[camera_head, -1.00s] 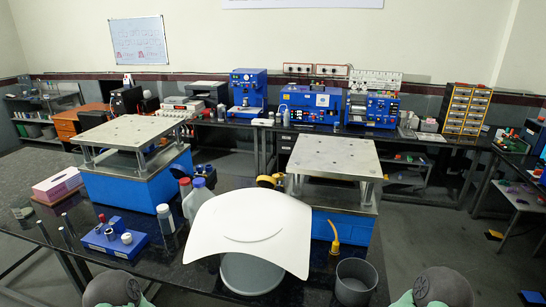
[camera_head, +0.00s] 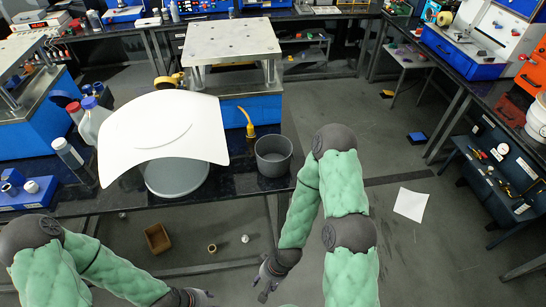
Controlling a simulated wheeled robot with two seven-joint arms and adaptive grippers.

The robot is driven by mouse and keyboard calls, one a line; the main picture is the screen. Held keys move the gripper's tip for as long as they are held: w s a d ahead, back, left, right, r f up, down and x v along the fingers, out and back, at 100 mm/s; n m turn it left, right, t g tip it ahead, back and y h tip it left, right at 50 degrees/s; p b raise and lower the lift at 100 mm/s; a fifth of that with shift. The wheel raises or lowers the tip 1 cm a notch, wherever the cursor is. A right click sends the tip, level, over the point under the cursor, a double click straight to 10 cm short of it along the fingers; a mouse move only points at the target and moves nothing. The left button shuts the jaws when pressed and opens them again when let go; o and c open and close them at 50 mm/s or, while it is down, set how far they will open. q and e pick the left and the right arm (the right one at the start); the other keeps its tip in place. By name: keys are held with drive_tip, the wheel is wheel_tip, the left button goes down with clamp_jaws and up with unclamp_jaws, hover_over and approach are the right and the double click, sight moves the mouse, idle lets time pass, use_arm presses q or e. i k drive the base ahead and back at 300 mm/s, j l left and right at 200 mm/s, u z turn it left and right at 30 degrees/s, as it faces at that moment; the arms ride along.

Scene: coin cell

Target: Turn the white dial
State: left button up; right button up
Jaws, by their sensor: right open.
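I cannot make out a clear white dial. A small white round part (camera_head: 31,187) sits on a blue block at the left edge of the bench; I cannot tell if it is a dial. A blue machine with a pale front panel (camera_head: 497,38) stands at the upper right, its controls too small to tell. My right gripper (camera_head: 264,290) hangs low in front of the bench, open and apart from everything. My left gripper (camera_head: 198,298) is at the bottom edge, mostly cut off, and its fingers do not show clearly.
The black bench (camera_head: 262,185) carries a large curved white sheet (camera_head: 190,125), a grey cup (camera_head: 272,158), a yellow-necked tool (camera_head: 247,122) and a metal-topped blue press (camera_head: 232,40). A brown box (camera_head: 157,238) lies below. Open floor lies right of my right arm.

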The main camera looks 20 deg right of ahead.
sight(31, 187)
drive_tip(key=u, duration=1.3)
